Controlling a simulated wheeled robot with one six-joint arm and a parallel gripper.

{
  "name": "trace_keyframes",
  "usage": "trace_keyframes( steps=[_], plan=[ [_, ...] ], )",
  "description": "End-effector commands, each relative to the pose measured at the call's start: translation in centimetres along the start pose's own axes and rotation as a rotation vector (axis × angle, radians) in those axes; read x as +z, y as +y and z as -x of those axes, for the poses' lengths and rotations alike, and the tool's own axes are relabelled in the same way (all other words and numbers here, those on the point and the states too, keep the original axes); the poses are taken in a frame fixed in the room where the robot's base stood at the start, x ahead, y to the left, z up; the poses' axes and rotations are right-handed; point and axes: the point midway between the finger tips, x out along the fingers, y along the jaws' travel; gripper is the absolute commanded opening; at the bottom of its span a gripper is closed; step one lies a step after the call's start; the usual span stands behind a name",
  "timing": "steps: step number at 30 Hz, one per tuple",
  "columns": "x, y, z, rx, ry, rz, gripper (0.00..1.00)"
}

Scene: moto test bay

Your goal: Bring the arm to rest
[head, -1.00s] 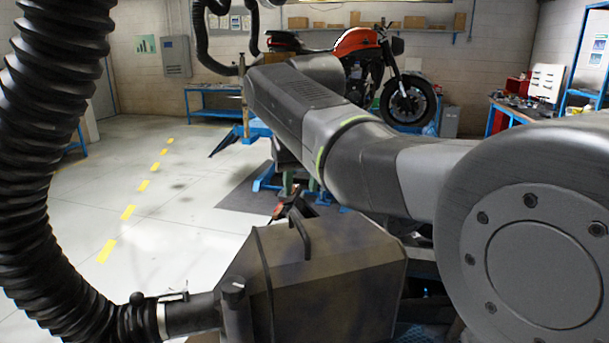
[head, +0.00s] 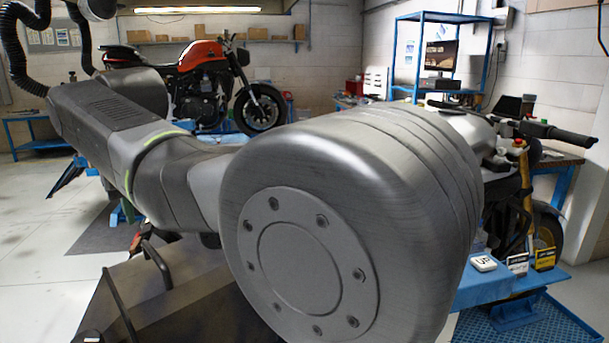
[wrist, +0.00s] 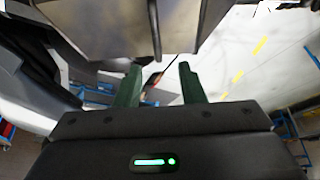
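My grey arm (head: 200,185) reaches from the large round joint in the middle of the head view towards the back left. My gripper (wrist: 160,65) shows in the wrist view with two dark green fingers spread apart. Nothing is held between them; a thin dark and orange thing shows beyond the gap. In the head view the gripper is mostly hidden behind the arm.
A grey box-like body with a dark handle lies below the arm; I cannot tell if it is mine. A red motorcycle (head: 205,85) stands behind. A blue bench (head: 495,287) and second motorcycle (head: 545,235) are at right. Open floor (head: 40,240) lies left.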

Motion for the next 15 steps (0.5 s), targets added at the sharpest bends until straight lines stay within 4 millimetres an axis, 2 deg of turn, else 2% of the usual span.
trace_keyframes(
  steps=[15],
  plan=[
    [0.0,0.2,-10.1,0.002,-0.006,-0.001,0.36]
  ],
)
